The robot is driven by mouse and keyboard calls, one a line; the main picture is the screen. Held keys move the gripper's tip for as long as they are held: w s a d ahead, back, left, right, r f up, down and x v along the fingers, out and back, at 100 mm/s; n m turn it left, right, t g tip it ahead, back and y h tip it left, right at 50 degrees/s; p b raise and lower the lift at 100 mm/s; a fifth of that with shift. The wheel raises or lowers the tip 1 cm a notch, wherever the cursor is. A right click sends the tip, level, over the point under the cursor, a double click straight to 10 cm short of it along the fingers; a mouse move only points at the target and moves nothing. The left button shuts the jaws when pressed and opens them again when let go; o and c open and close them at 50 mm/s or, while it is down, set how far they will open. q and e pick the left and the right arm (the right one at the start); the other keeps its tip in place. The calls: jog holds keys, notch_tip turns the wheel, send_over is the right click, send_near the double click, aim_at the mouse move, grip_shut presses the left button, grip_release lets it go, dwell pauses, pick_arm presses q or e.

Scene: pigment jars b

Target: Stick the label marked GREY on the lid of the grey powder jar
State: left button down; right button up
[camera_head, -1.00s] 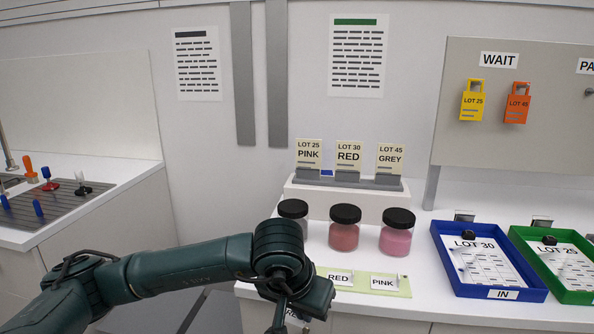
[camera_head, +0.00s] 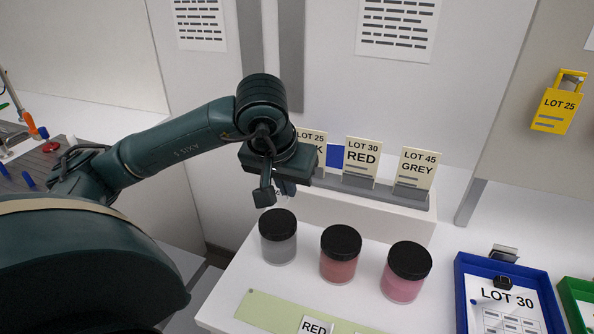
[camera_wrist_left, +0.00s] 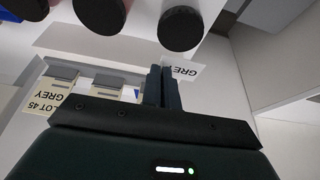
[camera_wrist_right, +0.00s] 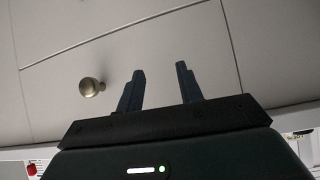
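The grey powder jar (camera_head: 278,245) stands upright with a black lid (camera_head: 277,219), leftmost of the three jars; no label shows on the lid. My left gripper (camera_head: 284,190) is above and slightly behind it. In the left wrist view its fingers (camera_wrist_left: 164,72) are shut on the white GREY label (camera_wrist_left: 185,71), whose print is upside down there. The label is apart from the grey jar's lid (camera_wrist_left: 181,28) in that view. My right gripper (camera_wrist_right: 160,82) is open and empty in front of a cabinet front with a round knob (camera_wrist_right: 91,87).
A red jar (camera_head: 339,262) and a pink jar (camera_head: 403,281) stand to the right. Behind is a white step with a rack of lot cards (camera_head: 416,175). A pale green strip (camera_head: 268,311) in front bears a RED label (camera_head: 316,326). A blue tray (camera_head: 462,300) is at right.

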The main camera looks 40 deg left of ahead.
aim_at(287, 201)
pick_arm(q)
jog(key=shift+s, duration=0.15)
jog(key=shift+f+b, duration=0.1)
jog(key=shift+b, duration=0.3)
notch_tip(287, 201, down, 3)
jog(key=b, duration=0.3)
jog(key=shift+f, duration=0.1)
jog(key=shift+f+b, duration=1.2)
pick_arm(e)
jog(key=shift+w+a+f+n+t+y, duration=0.15)
jog(key=shift+a+f+n+t+y, duration=0.15)
jog(key=shift+a, duration=0.25)
jog(key=shift+w+a+f+n+t+y, duration=0.1)
jog(key=shift+a+f+y, duration=0.1)
jog(key=shift+a+f, duration=0.3)
jog(key=shift+r, duration=0.2)
pick_arm(q)
jog(key=shift+f+b, duration=0.65)
pick_arm(e)
jog(key=shift+f, duration=0.8)
